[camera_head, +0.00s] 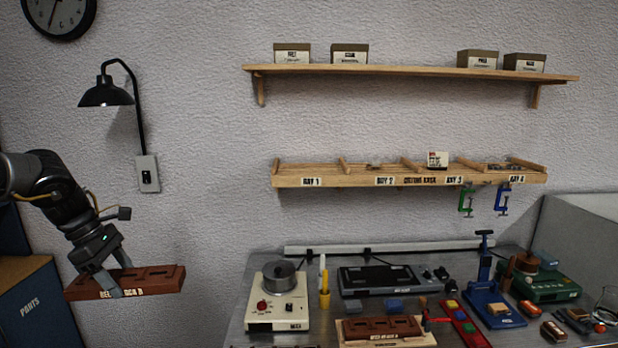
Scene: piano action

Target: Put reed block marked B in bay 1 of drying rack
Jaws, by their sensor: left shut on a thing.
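My left gripper (120,286) is shut on a reddish-brown reed block (160,279) and holds it in the air at the left. Its label is partly hidden by a finger, but it ends in "B". The drying rack (350,182) is a wooden shelf on the wall, to the right of and higher than the block. Bay 1 (311,182), at its left end, looks empty. Bay 2 holds a small object, bay 3 a white labelled box (438,159), and bay 4 small dark pieces. My right gripper is not in view.
A similar brown block (382,327) lies on a wooden board on the bench. A hot-plate-like device (277,306) and several tools crowd the bench. Green (466,203) and blue clamps hang under the rack's right end. A wall lamp (106,94) stands out above my left arm.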

